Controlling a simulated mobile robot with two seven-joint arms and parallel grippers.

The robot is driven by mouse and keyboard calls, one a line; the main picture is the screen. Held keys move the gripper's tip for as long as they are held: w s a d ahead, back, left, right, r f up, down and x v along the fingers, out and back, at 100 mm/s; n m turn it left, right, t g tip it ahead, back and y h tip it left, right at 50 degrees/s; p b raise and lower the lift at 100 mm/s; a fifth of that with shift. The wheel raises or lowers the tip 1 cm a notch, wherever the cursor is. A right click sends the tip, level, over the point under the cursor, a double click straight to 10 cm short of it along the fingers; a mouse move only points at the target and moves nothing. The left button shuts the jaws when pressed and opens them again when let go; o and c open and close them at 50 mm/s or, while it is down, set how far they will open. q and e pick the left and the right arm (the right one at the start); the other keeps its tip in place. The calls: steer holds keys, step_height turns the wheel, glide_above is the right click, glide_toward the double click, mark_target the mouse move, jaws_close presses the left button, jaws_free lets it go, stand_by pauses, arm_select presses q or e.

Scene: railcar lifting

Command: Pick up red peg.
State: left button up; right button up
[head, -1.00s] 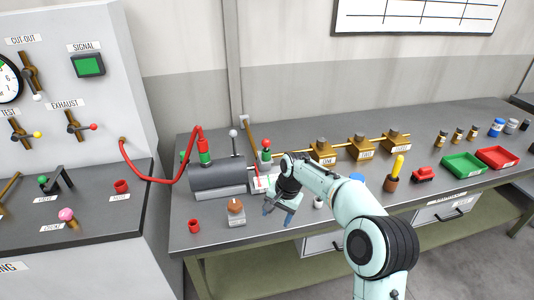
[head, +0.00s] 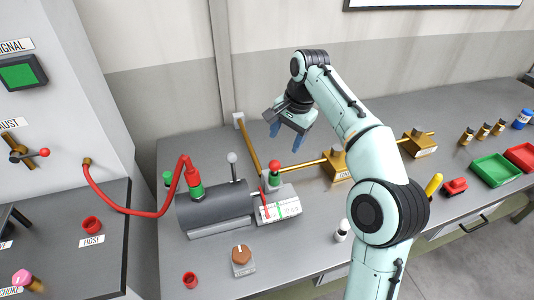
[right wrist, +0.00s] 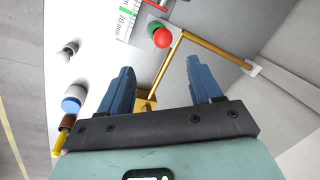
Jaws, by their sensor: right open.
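No part is labelled as the red peg. A red-topped knob with a green band (head: 275,172) stands upright beside the white scale at the right end of the grey cylinder; in the right wrist view its red ball (right wrist: 163,38) shows above the fingertips. A thin red pin (head: 265,206) lies across the white scale (head: 285,209). My right gripper (head: 286,138) is open and empty, raised in the air behind the red-topped knob, apart from it. In the right wrist view its blue fingers (right wrist: 158,66) are spread. My left gripper is not in view.
A grey cylinder (head: 213,207) with a red hose (head: 135,212) stands at left. A brass pipe (head: 305,165) runs behind the knob. A short red cup (head: 190,280), a brown-knobbed block (head: 242,258) and a white bottle (head: 342,231) stand in front. Green and red trays (head: 497,169) lie at right.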

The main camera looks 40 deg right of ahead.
mark_target(275, 163)
steer(key=x, duration=0.2)
steer(key=b+x, duration=0.1)
steer(key=x, duration=0.2)
steer(key=b+x, duration=0.1)
steer(key=x, duration=0.1)
steer(key=shift+s+f, duration=0.25)
steer(key=shift+w+a+f, duration=0.1)
steer(key=shift+w+f, duration=0.2)
steer(key=shift+f, duration=0.15)
steer(key=x, duration=0.3)
steer(key=b+x, duration=0.1)
steer(key=shift+w+a+f, duration=0.2)
steer(key=shift+w+f, duration=0.1)
steer(key=shift+w, duration=0.05)
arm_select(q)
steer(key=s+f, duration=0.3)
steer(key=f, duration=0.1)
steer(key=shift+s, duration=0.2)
arm_select(e)
steer(key=c, duration=1.1)
